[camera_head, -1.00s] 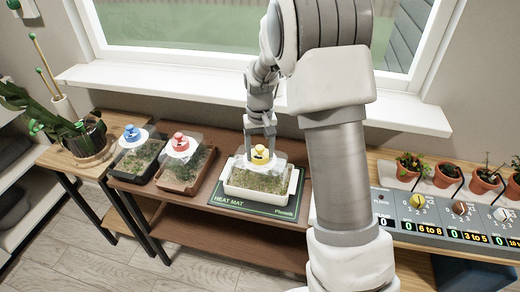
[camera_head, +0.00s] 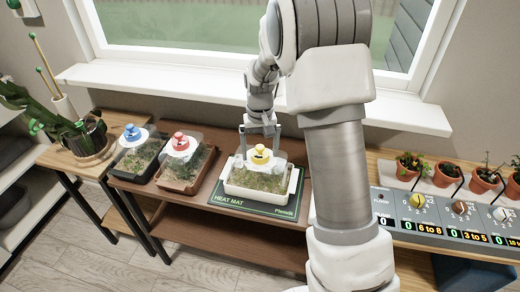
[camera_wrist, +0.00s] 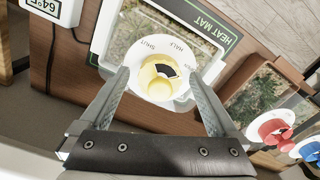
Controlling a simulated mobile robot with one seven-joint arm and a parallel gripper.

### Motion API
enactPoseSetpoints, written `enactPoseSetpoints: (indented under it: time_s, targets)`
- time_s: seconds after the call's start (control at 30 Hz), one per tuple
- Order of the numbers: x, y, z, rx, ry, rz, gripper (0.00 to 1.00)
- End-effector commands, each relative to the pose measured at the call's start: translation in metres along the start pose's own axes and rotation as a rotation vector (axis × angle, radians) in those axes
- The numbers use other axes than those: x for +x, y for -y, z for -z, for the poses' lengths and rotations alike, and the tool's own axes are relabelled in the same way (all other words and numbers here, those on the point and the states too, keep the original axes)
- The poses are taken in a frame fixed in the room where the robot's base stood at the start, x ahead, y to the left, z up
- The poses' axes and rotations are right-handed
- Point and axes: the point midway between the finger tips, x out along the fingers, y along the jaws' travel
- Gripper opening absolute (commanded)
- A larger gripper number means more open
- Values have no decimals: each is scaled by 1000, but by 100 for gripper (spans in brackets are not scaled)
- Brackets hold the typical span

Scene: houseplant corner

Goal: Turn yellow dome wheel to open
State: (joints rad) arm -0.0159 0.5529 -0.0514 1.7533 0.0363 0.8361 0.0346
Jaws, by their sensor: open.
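The yellow dome wheel (camera_head: 260,155) sits on top of the clear dome over a white tray (camera_head: 232,189) of seedlings. In the wrist view the yellow wheel (camera_wrist: 158,79) is on a white dial marked SHUT, HALF and a partly hidden third word. A black wedge mark shows on the wheel. My gripper (camera_wrist: 160,82) is open, with one finger on each side of the dial and the wheel between them. I cannot tell whether either finger touches the wheel. In the head view my gripper (camera_head: 258,142) is just behind and above the wheel.
The tray stands on a green heat mat (camera_head: 272,208). To the left are domes with a red wheel (camera_head: 180,142) and a blue wheel (camera_head: 132,132). Small potted plants (camera_head: 447,174) and a dial panel (camera_head: 440,215) are at the right. The window sill is behind.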

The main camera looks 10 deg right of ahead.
Motion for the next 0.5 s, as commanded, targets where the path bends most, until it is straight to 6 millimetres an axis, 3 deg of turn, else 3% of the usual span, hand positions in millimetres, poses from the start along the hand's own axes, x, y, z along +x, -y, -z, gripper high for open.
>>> enactPoseSetpoints:
  time_s: [0.23,0.5]
  targets:
    - [-20,0,1,0,-3,0,96]
    - [-85,0,1,0,-5,0,96]
